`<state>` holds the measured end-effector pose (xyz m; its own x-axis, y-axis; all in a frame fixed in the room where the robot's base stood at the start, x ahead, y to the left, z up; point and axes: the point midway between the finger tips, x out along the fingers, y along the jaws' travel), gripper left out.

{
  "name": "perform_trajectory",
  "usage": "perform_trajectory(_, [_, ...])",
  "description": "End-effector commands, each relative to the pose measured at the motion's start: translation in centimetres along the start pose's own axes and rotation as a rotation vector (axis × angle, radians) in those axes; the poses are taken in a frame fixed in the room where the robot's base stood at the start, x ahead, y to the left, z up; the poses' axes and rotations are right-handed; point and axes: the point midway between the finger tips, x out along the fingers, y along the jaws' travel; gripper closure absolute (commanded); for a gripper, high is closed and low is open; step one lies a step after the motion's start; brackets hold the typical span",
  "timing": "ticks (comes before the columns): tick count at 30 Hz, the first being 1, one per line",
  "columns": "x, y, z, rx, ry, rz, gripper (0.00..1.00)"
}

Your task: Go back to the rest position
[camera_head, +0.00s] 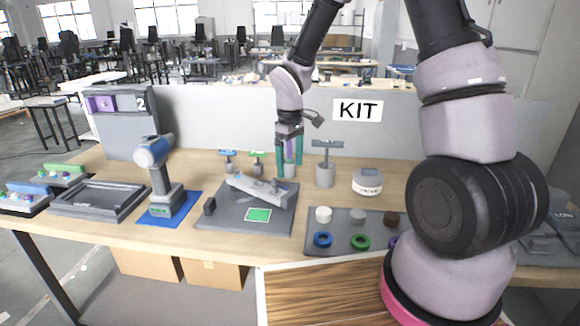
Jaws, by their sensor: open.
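My gripper (289,152) hangs pointing down over the back part of the workbench, with its teal fingers apart. It is just behind the grey fixture plate (225,217), which bears a light grey bar-shaped part (258,188) and a green-marked square (258,215). A light cylinder (290,170) shows behind and between the fingers; I cannot tell whether they touch it. My arm rises from the lower right and bends over at the top of the view.
A power drill (158,170) stands on a blue mat (183,207) at the left, beside a dark tray (98,201). A plate with coloured rings (323,239) lies right of the fixture. A grey panel with a KIT sign (357,108) closes the back.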

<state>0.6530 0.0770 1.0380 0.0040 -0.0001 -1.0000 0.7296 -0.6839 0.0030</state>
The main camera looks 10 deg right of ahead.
Motion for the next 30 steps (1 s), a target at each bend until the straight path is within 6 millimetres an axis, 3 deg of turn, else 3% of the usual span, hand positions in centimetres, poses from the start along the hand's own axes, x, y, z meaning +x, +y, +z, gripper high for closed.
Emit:
perform_trajectory(14, [-0.7,0.2,0.2,0.018,0.008,0.007,0.0])
perform_trajectory(17, [-2.9,0.9,0.9,0.073,0.031,0.027,0.0])
perform_trajectory(20, [-6.5,1.7,2.4,0.171,0.07,0.054,0.0])
perform_trajectory(30, [-18.3,2.2,9.8,0.568,0.26,0.103,0.0])
